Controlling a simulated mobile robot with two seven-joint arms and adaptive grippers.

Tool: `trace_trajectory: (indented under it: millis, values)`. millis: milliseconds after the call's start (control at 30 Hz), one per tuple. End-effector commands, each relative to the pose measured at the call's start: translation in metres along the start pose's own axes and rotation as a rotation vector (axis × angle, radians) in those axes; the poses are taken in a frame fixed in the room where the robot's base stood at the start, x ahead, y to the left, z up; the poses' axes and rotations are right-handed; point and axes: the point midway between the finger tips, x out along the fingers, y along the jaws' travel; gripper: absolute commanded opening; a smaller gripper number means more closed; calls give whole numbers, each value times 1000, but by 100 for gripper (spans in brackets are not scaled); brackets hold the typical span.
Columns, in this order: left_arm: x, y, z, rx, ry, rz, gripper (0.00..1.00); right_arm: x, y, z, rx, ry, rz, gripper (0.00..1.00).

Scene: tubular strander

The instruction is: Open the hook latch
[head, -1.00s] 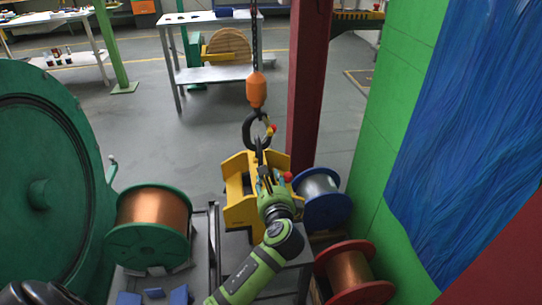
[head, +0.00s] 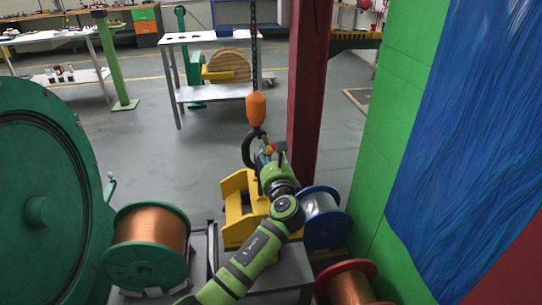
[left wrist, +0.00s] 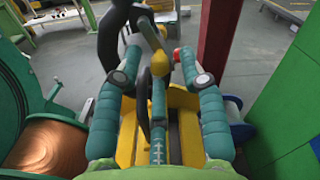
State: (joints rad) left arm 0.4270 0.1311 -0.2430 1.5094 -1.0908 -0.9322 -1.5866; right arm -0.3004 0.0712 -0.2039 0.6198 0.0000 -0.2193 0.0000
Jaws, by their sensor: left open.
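The dark crane hook (head: 248,150) hangs below an orange hook block (head: 256,108) on a chain. In the left wrist view the hook (left wrist: 143,98) runs down between my fingers. A small yellow part with a red end (left wrist: 160,64), seemingly the latch, shows there between the fingertips. My left gripper (left wrist: 160,60) is open, with teal padded fingers on both sides of the hook and latch; contact cannot be told. In the head view my left gripper (head: 268,153) covers the hook's right side and most of the latch. My right gripper is out of view.
A yellow lifting frame (head: 238,190) stands just below the hook. A copper spool (head: 150,226) is at left, a silver spool (head: 320,205) at right, and another copper spool (head: 350,286) at front right. A dark red post (head: 308,90) rises close behind the gripper.

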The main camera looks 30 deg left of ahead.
Motion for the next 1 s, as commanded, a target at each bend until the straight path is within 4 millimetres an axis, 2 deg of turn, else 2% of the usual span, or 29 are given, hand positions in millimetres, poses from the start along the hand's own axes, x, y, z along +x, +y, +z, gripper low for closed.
trace_trajectory:
  millis: [133, 167, 200, 267, 667, 1000]
  values:
    - [0, 0, 0, -1, 0, 0, 41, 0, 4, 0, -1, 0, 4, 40]
    - [0, 0, 0, -1, 0, 0, 37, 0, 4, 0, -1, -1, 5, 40]
    - [0, 0, 0, -1, 0, 0, 21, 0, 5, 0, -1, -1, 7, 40]
    - [0, 0, 0, -1, 0, 0, 0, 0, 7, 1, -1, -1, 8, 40]
    - [0, -1, -1, -25, 1, 0, 0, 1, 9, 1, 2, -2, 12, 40]
    - [0, -8, -1, -221, 1, 0, 0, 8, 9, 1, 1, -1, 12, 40]
